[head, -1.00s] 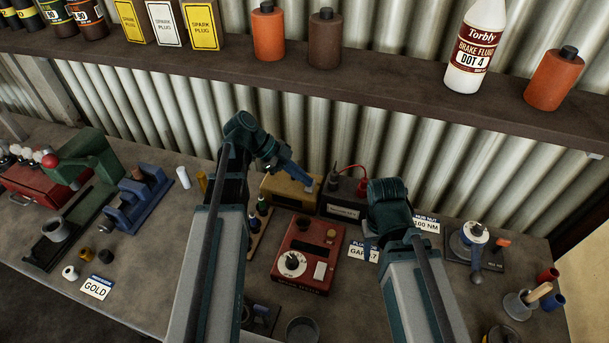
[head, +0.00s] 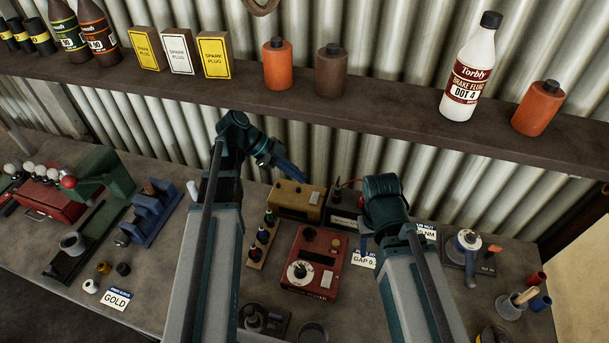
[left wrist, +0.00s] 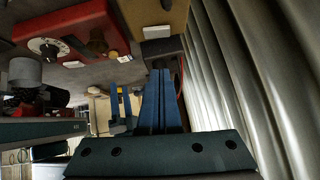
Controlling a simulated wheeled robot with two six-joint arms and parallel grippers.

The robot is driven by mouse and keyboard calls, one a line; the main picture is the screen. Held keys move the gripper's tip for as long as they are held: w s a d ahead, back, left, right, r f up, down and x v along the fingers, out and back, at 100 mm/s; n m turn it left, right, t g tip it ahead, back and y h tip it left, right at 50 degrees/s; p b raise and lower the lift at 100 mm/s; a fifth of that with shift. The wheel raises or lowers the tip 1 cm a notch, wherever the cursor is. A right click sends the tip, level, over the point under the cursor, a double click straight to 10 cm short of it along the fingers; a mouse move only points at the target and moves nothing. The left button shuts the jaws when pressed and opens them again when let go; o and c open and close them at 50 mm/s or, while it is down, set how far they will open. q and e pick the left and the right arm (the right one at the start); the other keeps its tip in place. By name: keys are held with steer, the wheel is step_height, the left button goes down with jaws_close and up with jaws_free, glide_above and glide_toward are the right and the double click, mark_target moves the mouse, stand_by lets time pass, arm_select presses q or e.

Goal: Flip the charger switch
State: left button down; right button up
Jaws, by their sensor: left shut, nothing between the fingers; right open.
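A tan box (head: 297,201), which looks like the charger, stands at the back of the bench with a pale rocker switch (head: 316,197) on its top right. Its switch also shows near the top of the left wrist view (left wrist: 157,32). My left gripper (head: 298,174) is shut and empty, just above and behind the tan box; its blue fingers (left wrist: 160,88) are together, apart from the switch in the left wrist view. My right gripper (head: 364,243) is open, mostly hidden behind its own wrist, near the dark battery (head: 344,208).
A red box (head: 311,262) with a dial and a pale switch stands in front. A rack with several small bottles (head: 262,240) is left of it. The shelf (head: 400,120) and corrugated wall (head: 335,160) are close behind. A torque card (head: 427,231) lies right.

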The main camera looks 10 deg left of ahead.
arm_select(q)
steer(key=p+v, duration=0.2)
steer(key=v, duration=0.3)
steer(key=shift+a+r+p, duration=0.1)
steer(key=shift+a+p, duration=0.2)
steer(key=shift+p, duration=0.05)
arm_select(e)
step_height(320, 180, up, 4)
steer(key=shift+a+f, duration=0.1)
arm_select(q)
steer(key=shift+w+d+r, duration=0.1)
steer(key=shift+w+r, duration=0.05)
steer(key=shift+w, duration=0.45)
